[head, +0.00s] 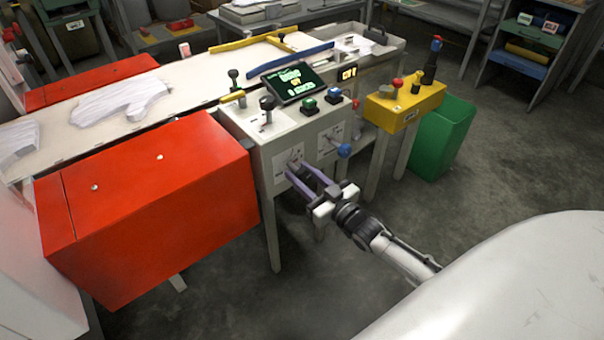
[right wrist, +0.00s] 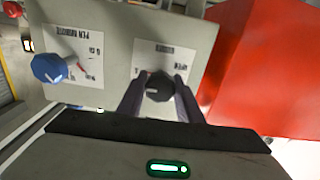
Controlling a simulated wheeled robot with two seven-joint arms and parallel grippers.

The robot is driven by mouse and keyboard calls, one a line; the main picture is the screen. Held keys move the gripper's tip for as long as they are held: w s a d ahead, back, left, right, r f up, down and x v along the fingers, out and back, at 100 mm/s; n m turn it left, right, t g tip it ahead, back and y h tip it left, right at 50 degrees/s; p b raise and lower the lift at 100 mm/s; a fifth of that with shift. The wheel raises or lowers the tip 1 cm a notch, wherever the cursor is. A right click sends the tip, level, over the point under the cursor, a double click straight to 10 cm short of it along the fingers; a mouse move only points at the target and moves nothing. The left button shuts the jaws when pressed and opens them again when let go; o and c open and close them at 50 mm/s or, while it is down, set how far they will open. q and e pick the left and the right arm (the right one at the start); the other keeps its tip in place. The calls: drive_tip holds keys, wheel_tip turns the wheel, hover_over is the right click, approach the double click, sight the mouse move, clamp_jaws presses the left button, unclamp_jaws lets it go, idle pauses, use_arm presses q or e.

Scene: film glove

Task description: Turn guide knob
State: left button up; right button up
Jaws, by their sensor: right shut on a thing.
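A dark round knob (right wrist: 160,87) sits on a white label plate on the front face of the pale control box (head: 259,165). My right gripper (head: 298,168) reaches up to this face from the lower right, its two purple-grey fingers on either side of the knob. In the right wrist view, the right gripper (right wrist: 156,88) is shut on the dark knob, one finger on each side. A blue knob (right wrist: 48,68) stands beside it on its own label and also shows in the head view (head: 344,150). The label print is too small to read surely. My left gripper is out of view.
A large red cover (head: 150,200) stands left of the control box and shows close by in the wrist view (right wrist: 262,60). A screen (head: 293,82), buttons and levers top the box. A yellow box (head: 404,106) and green bin (head: 443,137) stand right. Floor is free below.

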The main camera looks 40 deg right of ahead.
idle(0.4)
drive_tip(key=o, duration=1)
drive_tip(key=shift+o, duration=0.2)
drive_tip(key=s+p, duration=0.1)
drive_tip(key=s, duration=0.9)
drive_tip(key=shift+s+d+p, duration=0.15)
drive_tip(key=shift+d+p, duration=0.2)
drive_tip(key=shift+d, duration=0.1)
drive_tip(key=shift+a, duration=0.1)
